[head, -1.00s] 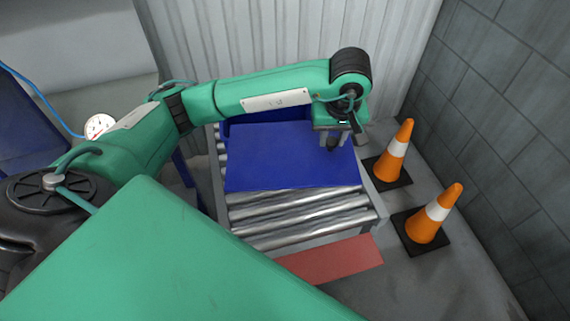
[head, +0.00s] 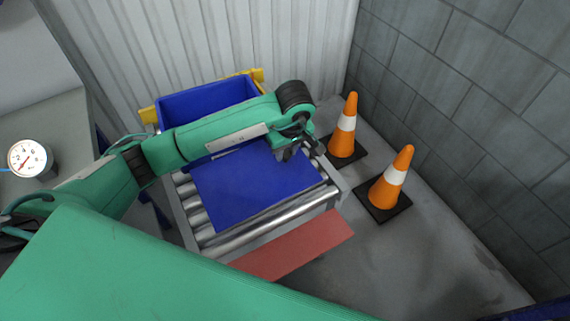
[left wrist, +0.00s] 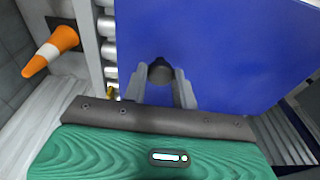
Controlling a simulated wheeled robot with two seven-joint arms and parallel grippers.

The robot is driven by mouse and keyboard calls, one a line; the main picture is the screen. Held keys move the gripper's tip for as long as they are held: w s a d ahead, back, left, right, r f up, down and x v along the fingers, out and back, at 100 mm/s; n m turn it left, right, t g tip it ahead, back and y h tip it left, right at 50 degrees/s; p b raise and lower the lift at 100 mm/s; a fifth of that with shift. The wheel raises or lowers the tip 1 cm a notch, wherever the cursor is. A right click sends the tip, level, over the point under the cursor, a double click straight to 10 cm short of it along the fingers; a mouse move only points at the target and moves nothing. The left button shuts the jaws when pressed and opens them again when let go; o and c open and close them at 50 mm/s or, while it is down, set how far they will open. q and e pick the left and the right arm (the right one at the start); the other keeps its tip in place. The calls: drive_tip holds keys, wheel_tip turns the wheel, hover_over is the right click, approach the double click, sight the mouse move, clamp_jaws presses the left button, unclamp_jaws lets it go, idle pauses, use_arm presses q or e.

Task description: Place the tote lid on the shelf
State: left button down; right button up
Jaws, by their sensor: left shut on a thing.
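The tote lid (head: 250,188) is a flat blue panel held over the roller table, and it fills much of the left wrist view (left wrist: 220,50). My left gripper (head: 290,152) is at the lid's far right part in the head view. In the left wrist view its fingers (left wrist: 160,75) close on a dark knob on the lid. An open blue tote (head: 205,97) stands behind my left arm, partly hidden by it. No shelf can be made out with certainty. My right gripper is not in view.
The roller table (head: 262,226) lies under the lid. Two orange cones (head: 347,125) (head: 391,178) stand on the floor to its right, near the block wall. A yellow frame (head: 150,115) shows by the tote. A gauge (head: 30,158) is at left.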

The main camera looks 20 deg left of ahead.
sight(287, 162)
use_arm(q)
wheel_tip(287, 162, down, 7)
drive_tip(key=shift+f, duration=0.1)
idle(0.3)
drive_tip(key=c, duration=1.1)
unclamp_jaws()
